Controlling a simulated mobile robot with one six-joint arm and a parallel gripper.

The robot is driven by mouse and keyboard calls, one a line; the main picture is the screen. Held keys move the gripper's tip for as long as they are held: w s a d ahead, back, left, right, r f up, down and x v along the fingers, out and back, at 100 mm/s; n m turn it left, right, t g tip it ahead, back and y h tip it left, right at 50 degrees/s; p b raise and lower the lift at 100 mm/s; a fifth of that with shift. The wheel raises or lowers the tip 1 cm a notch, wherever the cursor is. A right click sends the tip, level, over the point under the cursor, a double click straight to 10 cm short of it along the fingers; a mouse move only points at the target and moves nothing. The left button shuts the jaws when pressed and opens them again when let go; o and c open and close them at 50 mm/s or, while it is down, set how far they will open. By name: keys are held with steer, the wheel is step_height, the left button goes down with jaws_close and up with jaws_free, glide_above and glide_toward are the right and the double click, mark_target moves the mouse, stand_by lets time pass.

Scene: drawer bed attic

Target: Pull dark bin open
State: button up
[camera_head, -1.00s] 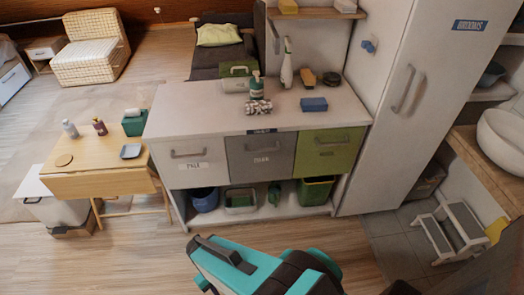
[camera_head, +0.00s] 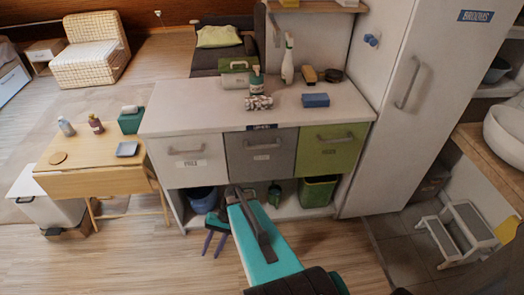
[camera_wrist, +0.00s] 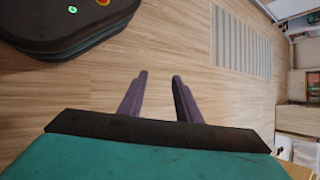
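The dark grey bin (camera_head: 262,156) is the middle of three pull-out fronts in the white cabinet. The dark bin is not seen in the wrist view.
A white bin (camera_head: 187,160) and a green bin (camera_head: 328,150) flank the dark one. A wooden table (camera_head: 95,165) stands at left. A tall white cupboard (camera_head: 420,110) and a step stool (camera_head: 455,235) stand at right. Floor in front is clear.

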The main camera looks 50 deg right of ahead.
steer(key=w+d+r+m+t+y+b, duration=0.1)
steer(key=w+d+r+t, duration=0.15)
steer(key=d, duration=0.35)
steer(key=w+d+r+m+t+y+b, duration=0.1)
steer(key=w+d+r+m+t+b, duration=0.15)
steer(key=d, duration=0.25)
steer(key=m+t+h+b, duration=0.25)
steer(key=t+b, duration=0.35)
steer(key=t, duration=0.5)
glide_toward(261, 146)
steer(key=d+v, duration=0.1)
steer(key=v, duration=0.3)
steer(key=shift+w+a+f+m+y, duration=0.15)
steer(key=shift+w+f+m+y, duration=0.1)
steer(key=shift+f+m, duration=0.2)
steer(key=shift+p+x, duration=0.7)
steer(key=shift+x, duration=6.15)
steer(key=shift+c, duration=0.3)
jaws_close()
